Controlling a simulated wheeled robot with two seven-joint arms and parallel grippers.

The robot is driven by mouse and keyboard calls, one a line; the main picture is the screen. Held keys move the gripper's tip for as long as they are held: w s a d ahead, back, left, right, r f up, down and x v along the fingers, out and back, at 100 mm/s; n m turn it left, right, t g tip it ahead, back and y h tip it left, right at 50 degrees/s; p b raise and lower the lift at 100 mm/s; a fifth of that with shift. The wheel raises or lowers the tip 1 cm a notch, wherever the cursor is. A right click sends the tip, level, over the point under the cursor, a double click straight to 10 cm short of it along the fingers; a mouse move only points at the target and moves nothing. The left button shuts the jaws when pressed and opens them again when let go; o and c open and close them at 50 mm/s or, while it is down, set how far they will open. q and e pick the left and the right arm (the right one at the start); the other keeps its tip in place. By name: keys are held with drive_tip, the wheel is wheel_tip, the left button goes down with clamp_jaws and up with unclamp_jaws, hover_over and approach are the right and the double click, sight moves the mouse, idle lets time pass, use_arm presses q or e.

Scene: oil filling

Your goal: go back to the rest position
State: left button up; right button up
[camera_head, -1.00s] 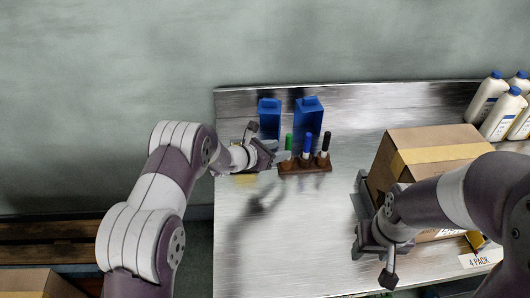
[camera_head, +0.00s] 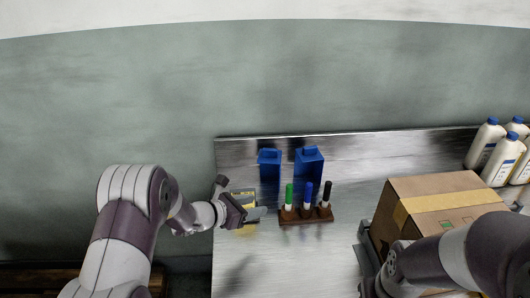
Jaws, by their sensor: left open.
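My left gripper (camera_head: 248,203) is open at the left end of the metal table (camera_head: 300,265), with nothing seen between its fingers. It is left of the wooden marker rack and apart from it. My right arm comes in from the lower right. Its gripper (camera_head: 369,268) is beside the left side of the cardboard box (camera_head: 440,205), partly cut off by the bottom edge. Its jaw opening and any contact with the box cannot be made out.
The rack (camera_head: 306,215) holds green (camera_head: 289,195), blue (camera_head: 307,195) and black (camera_head: 326,193) markers. Two blue containers (camera_head: 270,172) (camera_head: 309,167) stand behind. A small yellow item (camera_head: 243,195) is partly hidden by my left gripper. Several white bottles (camera_head: 503,158) stand at right. The table's middle is clear.

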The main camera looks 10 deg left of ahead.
use_arm(q)
drive_tip(key=s+f+m+g, duration=0.1)
drive_tip(key=s+m, duration=0.1)
drive_tip(key=s+f+m+g, duration=0.2)
drive_tip(key=s, duration=0.1)
drive_tip(key=s+f+m+g, duration=0.2)
drive_tip(key=s, duration=0.1)
drive_tip(key=shift+s+d+f+y, duration=0.15)
drive_tip(key=shift+d+y, duration=0.15)
drive_tip(key=shift+y, duration=0.1)
drive_tip(key=s+m+g, duration=0.1)
drive_tip(key=s, duration=0.1)
drive_tip(key=s+m+g+y, duration=0.1)
drive_tip(key=s+m, duration=0.1)
drive_tip(key=s+a+m, duration=0.1)
drive_tip(key=s, duration=0.1)
drive_tip(key=shift+s+f+m+g+y, duration=0.15)
drive_tip(key=shift+f+m+g+y, duration=0.15)
drive_tip(key=shift+m+g, duration=0.1)
drive_tip(key=s+a+r+m+y, duration=0.3)
drive_tip(key=s+m, duration=0.3)
drive_tip(key=m, duration=0.2)
drive_tip(key=s+a+r+m+y+p, duration=0.1)
drive_tip(key=s+a+r+m+y, duration=0.3)
drive_tip(key=s+a+r+m, duration=0.1)
drive_tip(key=s+r+m, duration=0.1)
drive_tip(key=s+m, duration=0.1)
drive_tip(key=m, duration=0.1)
drive_tip(key=shift+r, duration=0.3)
